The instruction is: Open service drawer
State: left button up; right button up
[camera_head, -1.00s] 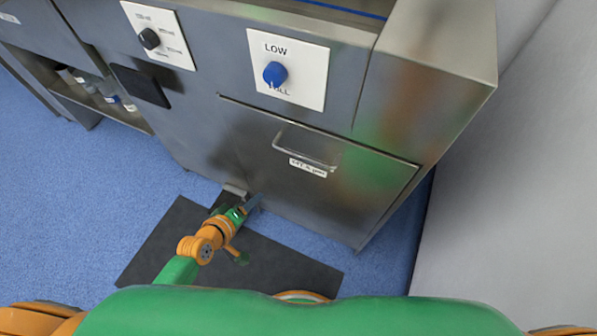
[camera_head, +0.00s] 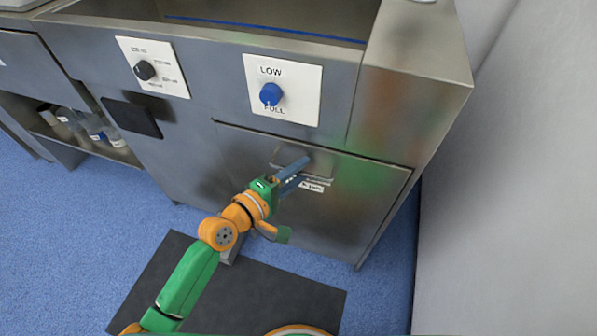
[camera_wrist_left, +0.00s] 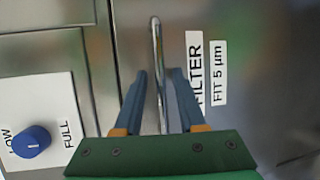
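The service drawer (camera_head: 365,205) is a wide grey metal front in the cabinet, flush and closed. Its bar handle (camera_head: 322,179) is near the top, partly hidden behind my gripper in the head view. My left gripper (camera_head: 296,170) is at the handle. In the left wrist view the gripper (camera_wrist_left: 160,80) is open, with one blue finger on each side of the handle (camera_wrist_left: 156,50). The fingers look close to the bar; I cannot tell whether either touches it. A filter label (camera_wrist_left: 205,70) is right of the handle there. My right gripper is not in view.
Above the drawer is a plate with a blue LOW/FULL knob (camera_head: 270,95); a black knob (camera_head: 144,70) is further left. A dark mat (camera_head: 180,285) lies on the blue floor before the cabinet. A white wall (camera_head: 500,200) stands at the right.

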pick_arm(q)
grip_shut()
jog(key=shift+r, duration=0.1)
dwell(1.1)
